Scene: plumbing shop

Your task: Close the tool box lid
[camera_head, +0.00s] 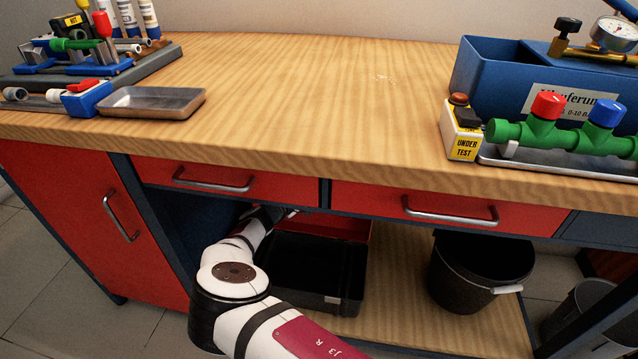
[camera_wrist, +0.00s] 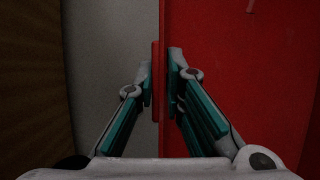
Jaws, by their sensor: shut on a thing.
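The tool box (camera_head: 312,278) stands on the lower shelf under the workbench, its dark inside open to view. Its red lid (camera_head: 345,227) stands raised at the back of the box, partly hidden by the bench drawers. In the wrist view the lid (camera_wrist: 235,75) fills the right side as a red panel. My gripper (camera_wrist: 161,85) is shut on the lid's edge, one finger on each side of a thin red rim. In the head view the gripper is largely hidden under the bench, beyond my arm.
A black bucket (camera_head: 470,270) stands on the shelf (camera_head: 395,320) right of the tool box. Red drawers (camera_head: 450,208) and the worktop (camera_head: 300,100) hang over the box. A red cabinet door (camera_head: 85,220) is at left, a grey bin (camera_head: 580,318) at right.

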